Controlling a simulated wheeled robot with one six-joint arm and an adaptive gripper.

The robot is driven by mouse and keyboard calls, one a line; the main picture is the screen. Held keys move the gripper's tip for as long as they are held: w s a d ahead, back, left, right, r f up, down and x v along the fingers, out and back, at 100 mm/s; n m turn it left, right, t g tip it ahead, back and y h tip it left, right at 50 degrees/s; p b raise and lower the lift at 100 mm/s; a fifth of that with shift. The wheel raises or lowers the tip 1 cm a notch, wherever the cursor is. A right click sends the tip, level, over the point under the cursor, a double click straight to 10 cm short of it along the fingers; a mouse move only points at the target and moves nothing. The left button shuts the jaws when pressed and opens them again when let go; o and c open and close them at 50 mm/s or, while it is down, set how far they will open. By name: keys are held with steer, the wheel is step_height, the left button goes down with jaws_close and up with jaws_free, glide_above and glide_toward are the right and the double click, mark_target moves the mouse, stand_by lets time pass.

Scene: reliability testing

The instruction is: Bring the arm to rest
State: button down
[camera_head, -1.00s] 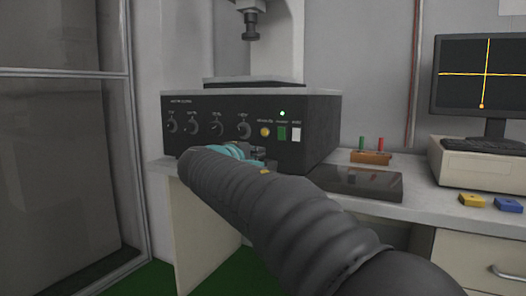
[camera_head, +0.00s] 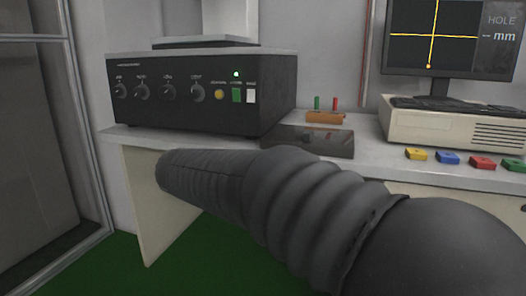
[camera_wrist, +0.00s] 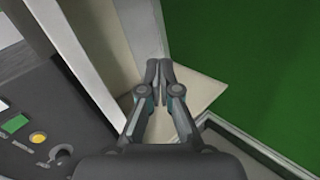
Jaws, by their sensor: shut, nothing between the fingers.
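My gripper (camera_wrist: 158,70) shows in the wrist view with its two fingers together and nothing between them. Beyond the fingers are a pale panel and the green floor. My arm (camera_head: 300,205) reaches from the lower right toward the left in the head view, in a dark ribbed sleeve. Its far end is in front of the bench's side panel, and the gripper is hidden there.
A black control box (camera_head: 165,112) with knobs stands on the bench (camera_head: 135,135); its panel also shows in the wrist view (camera_wrist: 25,150), close left of the gripper. A monitor (camera_head: 432,35) and several coloured blocks are on the right. Green floor (camera_head: 190,270) is open below.

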steer(key=s+d+f+m+g+y+p, duration=0.2)
steer(key=s+d+f+m+g, duration=0.15)
steer(key=s+d, duration=0.65)
steer(key=s+d+f+m+g+y+p, duration=0.1)
steer(key=s+d+f+m+g+p, duration=0.15)
steer(key=s+d+m, duration=0.75)
steer(key=s+d+r+n+t+p, duration=0.1)
steer(key=s+d+r+t+p, duration=0.1)
steer(key=s+d+r, duration=0.3)
steer(key=s+p, duration=0.1)
steer(key=s, duration=0.3)
steer(key=shift+s+p, duration=0.25)
steer(key=shift+p, duration=0.1)
steer(key=shift+r, duration=0.1)
